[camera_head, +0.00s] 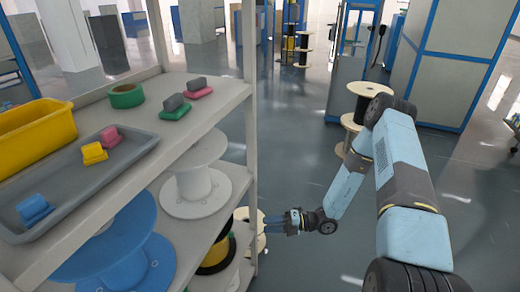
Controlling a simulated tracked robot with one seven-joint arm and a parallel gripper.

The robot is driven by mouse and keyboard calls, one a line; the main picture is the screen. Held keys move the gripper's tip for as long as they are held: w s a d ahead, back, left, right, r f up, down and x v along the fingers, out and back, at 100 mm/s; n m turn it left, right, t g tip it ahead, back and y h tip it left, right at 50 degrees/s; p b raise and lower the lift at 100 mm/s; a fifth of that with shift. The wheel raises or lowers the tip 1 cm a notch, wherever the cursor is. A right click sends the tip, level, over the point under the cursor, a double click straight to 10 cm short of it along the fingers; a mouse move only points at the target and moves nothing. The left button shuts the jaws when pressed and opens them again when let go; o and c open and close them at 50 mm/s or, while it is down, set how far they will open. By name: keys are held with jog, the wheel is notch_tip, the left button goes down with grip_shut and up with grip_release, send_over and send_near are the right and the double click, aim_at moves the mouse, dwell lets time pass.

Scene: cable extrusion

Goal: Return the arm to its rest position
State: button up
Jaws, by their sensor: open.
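My light blue arm (408,180) rises from the lower right, bends at a dark elbow joint and reaches down and left to the wrist. My gripper (270,223) is small in view, low beside the right post of the shelf rack (250,130). Its fingers point left toward the rack and look apart, with nothing seen between them. A pale spool (257,243) shows just behind or beside the fingers; I cannot tell whether they touch it.
The rack holds a yellow bin (35,135), a grey tray (130,150) with coloured blocks, green tape (126,95), and white (196,188) and blue (125,255) spools. Stacked spools (368,90) stand behind my arm. Floor (320,262) between rack and arm is clear.

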jog(key=s+d+r+n+g+h, duration=0.1)
jog(key=d+r+n+h, duration=0.2)
jog(key=r+n, duration=0.55)
jog(key=s+d+r+n+g+h, duration=0.1)
jog(key=d+r+n+h, duration=0.15)
jog(key=r+n, duration=0.65)
jog(key=s+d+r+n+g+h, duration=0.15)
jog(key=r+n+h, duration=0.25)
jog(key=r, duration=0.9)
jog(key=s+d+r+n+t+h, duration=0.4)
jog(key=s+r+n, duration=0.3)
jog(key=r, duration=0.4)
jog(key=s+d+r+n+t+h, duration=0.3)
jog(key=s+d+r+n+t, duration=0.2)
jog(key=s+r, duration=0.5)
jog(key=d+r+n, duration=0.1)
jog(key=d+n, duration=0.1)
jog(key=n, duration=0.1)
jog(key=shift+s+d+h, duration=0.2)
jog(key=shift+h, duration=0.15)
jog(key=shift+a+t, duration=0.1)
jog(key=shift+t, duration=0.15)
